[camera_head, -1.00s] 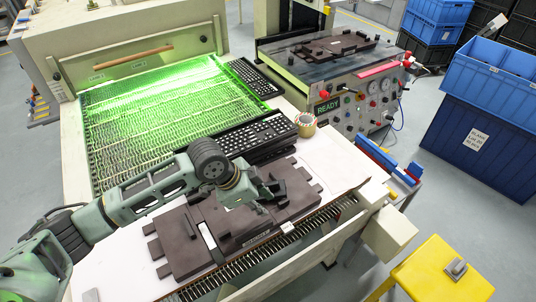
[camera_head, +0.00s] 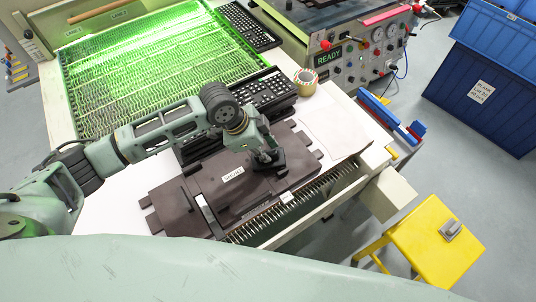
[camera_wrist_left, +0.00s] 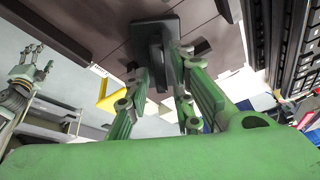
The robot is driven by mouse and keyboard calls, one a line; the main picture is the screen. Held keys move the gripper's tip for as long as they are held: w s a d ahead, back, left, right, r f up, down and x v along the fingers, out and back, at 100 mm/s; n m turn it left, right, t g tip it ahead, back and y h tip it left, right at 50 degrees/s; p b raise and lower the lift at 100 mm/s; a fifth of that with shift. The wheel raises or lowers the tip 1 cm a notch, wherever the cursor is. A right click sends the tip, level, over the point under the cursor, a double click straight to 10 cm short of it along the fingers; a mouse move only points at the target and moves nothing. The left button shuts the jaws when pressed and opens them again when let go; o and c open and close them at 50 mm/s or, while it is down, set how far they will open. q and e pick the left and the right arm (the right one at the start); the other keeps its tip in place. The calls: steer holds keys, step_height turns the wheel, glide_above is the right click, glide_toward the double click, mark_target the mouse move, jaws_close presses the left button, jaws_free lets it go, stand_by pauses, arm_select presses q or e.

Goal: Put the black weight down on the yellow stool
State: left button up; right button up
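The black weight (camera_head: 272,161) stands on the brown fixture plate (camera_head: 200,186). In the left wrist view it shows as a dark flat base with an upright handle (camera_wrist_left: 156,55). My left gripper (camera_head: 262,150) is right over it, with its fingers (camera_wrist_left: 158,70) on either side of the handle; they look slightly apart from it. The yellow stool (camera_head: 420,238) stands on the floor at the lower right, a grey block (camera_head: 451,229) on its seat. A corner of yellow (camera_wrist_left: 108,98) also shows in the left wrist view. My right gripper (camera_wrist_left: 38,66) is small there, fingers apparently spread.
A green-lit mesh conveyor (camera_head: 140,70) is at the back left. The white table edge and a pale box (camera_head: 388,193) lie between fixture and stool.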

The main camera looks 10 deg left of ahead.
arm_select(q)
steer(key=shift+x, duration=0.95)
jaws_close()
steer(key=shift+w+r, duration=0.15)
